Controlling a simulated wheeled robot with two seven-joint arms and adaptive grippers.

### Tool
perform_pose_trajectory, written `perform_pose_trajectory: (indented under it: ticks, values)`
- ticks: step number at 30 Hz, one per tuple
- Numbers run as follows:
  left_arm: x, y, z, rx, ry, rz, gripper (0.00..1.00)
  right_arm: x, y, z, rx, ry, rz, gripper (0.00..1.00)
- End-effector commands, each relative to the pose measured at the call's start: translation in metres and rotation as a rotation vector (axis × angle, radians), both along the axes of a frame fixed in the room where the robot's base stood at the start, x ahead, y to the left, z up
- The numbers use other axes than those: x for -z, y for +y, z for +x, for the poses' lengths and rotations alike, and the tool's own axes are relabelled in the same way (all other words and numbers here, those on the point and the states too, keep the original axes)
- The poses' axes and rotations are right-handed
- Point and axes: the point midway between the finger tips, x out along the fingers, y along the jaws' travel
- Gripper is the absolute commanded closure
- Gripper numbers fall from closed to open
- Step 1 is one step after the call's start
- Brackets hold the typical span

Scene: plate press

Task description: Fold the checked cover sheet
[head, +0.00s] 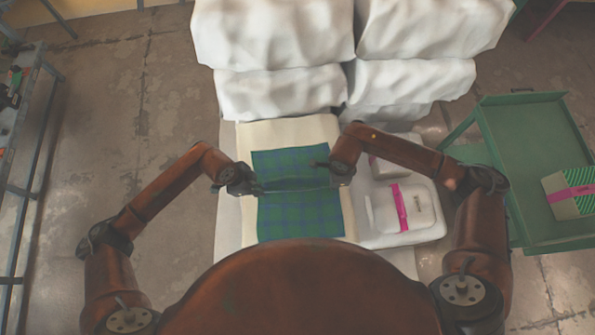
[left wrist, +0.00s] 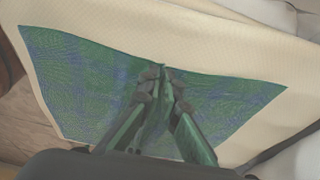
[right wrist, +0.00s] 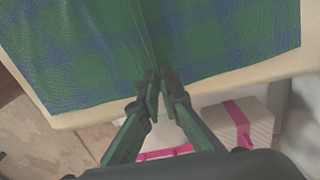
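The checked cover sheet (head: 300,217) is green and blue and lies on a cream pad. A dark raised crease crosses its middle between my grippers. My left gripper (head: 259,188) is at the sheet's left side; in the left wrist view its fingertips (left wrist: 161,76) meet at an edge of the sheet (left wrist: 90,85). My right gripper (head: 316,166) is at the right side; in the right wrist view its fingertips (right wrist: 157,80) are together at the end of a ridge in the sheet (right wrist: 80,60). Both look shut on cloth. The fingers hide the pinched parts.
The cream pad (head: 318,128) extends beyond the sheet. White bulky covered stacks (head: 275,35) stand behind it. A green tray (head: 520,125) holding a striped box (head: 572,193) stands farther right.

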Motion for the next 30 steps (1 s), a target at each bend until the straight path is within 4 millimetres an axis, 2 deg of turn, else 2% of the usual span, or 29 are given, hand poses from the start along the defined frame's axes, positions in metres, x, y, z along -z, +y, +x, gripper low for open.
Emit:
perform_pose_trajectory:
  ticks: [1,8,24,30]
  values:
    - [0.005,0.002,-0.002,-0.001,0.007,0.007,1.0,0.004,-0.001,-0.002,0.0,0.006,-0.004,1.0]
    - [0.0,0.002,-0.002,-0.001,0.003,0.007,1.0,-0.001,-0.001,-0.002,0.001,0.002,-0.004,1.0]
    - [-0.059,0.001,0.006,-0.001,-0.043,0.002,1.0,-0.059,-0.001,0.006,0.0,-0.042,-0.001,1.0]
    - [-0.065,0.001,0.006,-0.001,-0.047,0.001,1.0,-0.065,0.0,0.006,0.0,-0.046,-0.001,1.0]
